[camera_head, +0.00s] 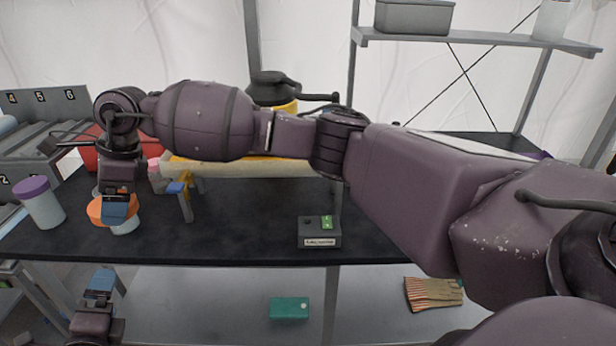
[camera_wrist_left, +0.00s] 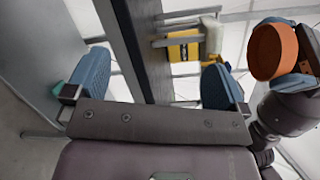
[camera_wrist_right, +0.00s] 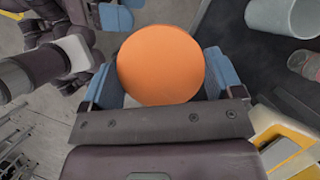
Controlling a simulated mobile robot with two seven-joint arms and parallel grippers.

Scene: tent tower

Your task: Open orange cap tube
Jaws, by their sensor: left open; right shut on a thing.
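My left gripper (camera_head: 101,278) is lower, in front of the table's edge, open and empty. In the left wrist view its fingers (camera_wrist_left: 152,84) are wide apart, and the orange cap (camera_wrist_left: 274,52) shows to the right, apart from them.
A tube with a purple cap (camera_head: 42,205) stands at the table's left. A blue-and-yellow clamp-like tool (camera_head: 182,196) and a grey box with a green panel (camera_head: 320,232) are on the black tabletop (camera_head: 250,225).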

